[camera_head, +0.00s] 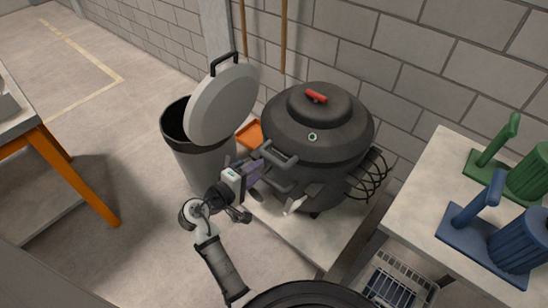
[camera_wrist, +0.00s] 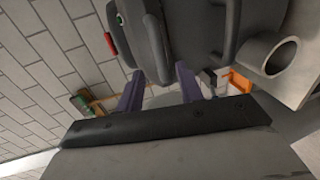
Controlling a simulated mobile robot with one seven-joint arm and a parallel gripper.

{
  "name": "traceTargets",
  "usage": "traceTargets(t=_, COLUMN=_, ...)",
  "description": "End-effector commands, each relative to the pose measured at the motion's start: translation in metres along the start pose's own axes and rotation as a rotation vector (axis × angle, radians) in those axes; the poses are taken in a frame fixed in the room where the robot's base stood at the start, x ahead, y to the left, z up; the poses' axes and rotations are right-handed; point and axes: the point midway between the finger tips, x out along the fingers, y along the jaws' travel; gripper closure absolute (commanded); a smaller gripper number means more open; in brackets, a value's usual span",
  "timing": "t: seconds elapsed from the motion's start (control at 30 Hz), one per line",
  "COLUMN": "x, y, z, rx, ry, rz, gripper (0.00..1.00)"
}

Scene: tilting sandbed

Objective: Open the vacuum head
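The vacuum is a dark grey drum (camera_head: 312,185) with a domed head (camera_head: 318,125) closed on top. A red piece (camera_head: 316,96) sits on the crown and also shows in the wrist view (camera_wrist: 111,43). A loop-shaped bracket (camera_head: 279,153) sticks out of the head's front left side. My gripper (camera_head: 250,172) is at the vacuum's left front, just below and left of this bracket. In the wrist view its two purple fingers (camera_wrist: 159,90) are apart, with a dark grey part of the vacuum beyond them. Whether they touch it is hard to tell.
A grey bin (camera_head: 203,165) with its pale lid (camera_head: 223,104) raised stands left of the vacuum. A light pipe end (camera_head: 295,205) sticks out of the vacuum's front. Black coils (camera_head: 372,178) hang on its right. A table (camera_head: 440,190) with green and blue items is at right.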

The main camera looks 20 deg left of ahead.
Motion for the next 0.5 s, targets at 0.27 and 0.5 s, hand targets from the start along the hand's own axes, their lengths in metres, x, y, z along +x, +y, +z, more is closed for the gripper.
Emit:
traceTargets(t=0.27, x=0.057, y=0.002, z=0.000, rx=0.001, ry=-0.002, rz=-0.001, gripper=0.63)
traceTargets(t=0.5, x=0.081, y=0.001, z=0.000, rx=0.002, ry=0.001, rz=-0.001, gripper=0.63)
